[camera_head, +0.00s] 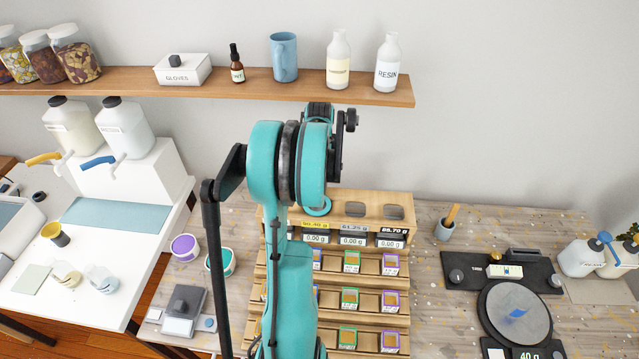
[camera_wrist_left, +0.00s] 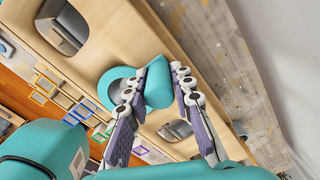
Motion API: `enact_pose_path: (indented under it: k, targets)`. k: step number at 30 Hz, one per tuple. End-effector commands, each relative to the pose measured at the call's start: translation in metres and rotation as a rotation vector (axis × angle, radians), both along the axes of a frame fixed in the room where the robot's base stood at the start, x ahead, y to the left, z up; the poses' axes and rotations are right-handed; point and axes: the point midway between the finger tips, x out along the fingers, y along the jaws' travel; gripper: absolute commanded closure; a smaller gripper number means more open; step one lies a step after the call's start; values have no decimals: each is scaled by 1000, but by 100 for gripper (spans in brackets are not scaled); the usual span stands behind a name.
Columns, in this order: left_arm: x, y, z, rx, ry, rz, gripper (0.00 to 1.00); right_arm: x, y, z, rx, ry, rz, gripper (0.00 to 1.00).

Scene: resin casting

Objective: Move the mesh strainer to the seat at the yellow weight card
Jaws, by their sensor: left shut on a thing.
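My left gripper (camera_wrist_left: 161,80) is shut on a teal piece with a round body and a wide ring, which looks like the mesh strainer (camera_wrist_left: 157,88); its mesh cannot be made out. In the head view the strainer's teal ring (camera_head: 316,208) shows below my wrist, over the left part of the rack's top board. The yellow weight card (camera_head: 315,226) is on the rack front just below it. I cannot tell whether the strainer rests in a seat or hangs above it. My left arm hides the rack's left side. My right gripper is not in view.
Two seat holes (camera_head: 355,209) (camera_head: 393,212) to the right of the strainer are empty. Grey and black cards and scale displays sit below them. A wooden shelf (camera_head: 230,88) with bottles runs above. A cup with a stick (camera_head: 445,228) stands right of the rack.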

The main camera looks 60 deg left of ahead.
Motion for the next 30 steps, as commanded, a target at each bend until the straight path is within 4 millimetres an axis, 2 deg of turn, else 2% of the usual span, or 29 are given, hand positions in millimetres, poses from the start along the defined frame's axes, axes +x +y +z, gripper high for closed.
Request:
enact_pose_path:
  k: [5,6,8,9,18,22,26,30]
  targets:
    - [0,0,-3,0,0,0,100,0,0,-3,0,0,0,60]
    - [0,0,-3,0,0,0,72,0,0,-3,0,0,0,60]
    - [0,0,-3,0,0,0,56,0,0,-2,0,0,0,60]
    - [0,0,-3,0,0,0,53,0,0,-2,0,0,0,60]
    - [0,0,-2,0,0,0,53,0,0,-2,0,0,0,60]
    - [0,0,5,0,0,0,53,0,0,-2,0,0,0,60]
    - [0,0,26,0,0,0,53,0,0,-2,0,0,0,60]
    - [0,0,58,0,0,0,53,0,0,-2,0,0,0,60]
